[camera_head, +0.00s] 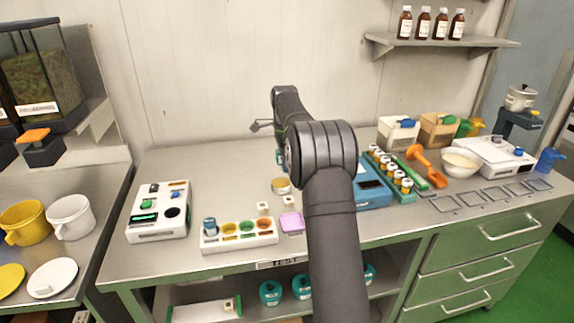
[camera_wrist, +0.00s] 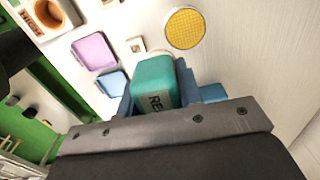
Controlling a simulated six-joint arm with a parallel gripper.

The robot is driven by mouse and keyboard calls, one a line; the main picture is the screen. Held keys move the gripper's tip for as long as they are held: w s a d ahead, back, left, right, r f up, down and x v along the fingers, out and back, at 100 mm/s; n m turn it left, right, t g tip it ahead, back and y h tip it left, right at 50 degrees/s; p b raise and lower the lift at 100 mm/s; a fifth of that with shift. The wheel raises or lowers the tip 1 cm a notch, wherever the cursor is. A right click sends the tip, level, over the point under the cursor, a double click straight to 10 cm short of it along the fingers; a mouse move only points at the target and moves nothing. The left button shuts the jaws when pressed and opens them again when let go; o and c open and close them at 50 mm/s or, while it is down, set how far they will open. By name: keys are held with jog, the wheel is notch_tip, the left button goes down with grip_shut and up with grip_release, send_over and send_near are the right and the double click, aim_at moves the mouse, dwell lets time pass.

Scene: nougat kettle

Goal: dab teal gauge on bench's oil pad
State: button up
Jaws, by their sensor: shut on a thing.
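In the wrist view, my gripper (camera_wrist: 154,92) is shut on the teal gauge (camera_wrist: 153,75), a rounded teal block with a pale, partly hidden lettered label. The gauge is between the blue fingers. A round yellow mesh-textured pad (camera_wrist: 185,28) in a pale rim, likely the oil pad, lies beyond the gauge and apart from it. In the head view this round pad (camera_head: 281,185) is on the bench, just left of my arm. My arm hides most of the gripper and gauge there.
A purple pad (camera_head: 292,222) and small white cubes (camera_head: 262,207) lie near the round pad. A tray of coloured cups (camera_head: 239,236) stands to the left. A blue box (camera_head: 372,188) and a green rack of vials (camera_head: 393,177) stand right of my arm. The back-left bench is clear.

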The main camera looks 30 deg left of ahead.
aim_at(281, 183)
jog(key=shift+w+a+f, duration=0.5)
jog(key=shift+a+f, duration=0.1)
jog(key=shift+f, duration=0.6)
jog(key=shift+w+a+f, duration=0.45)
jog(key=shift+a+f, duration=0.1)
jog(key=shift+f, duration=0.6)
jog(key=shift+w+a+f, duration=0.5)
jog(key=shift+a+f, duration=0.1)
jog(key=shift+f, duration=0.6)
jog(key=shift+f, duration=0.6)
jog(key=shift+r, duration=3.05)
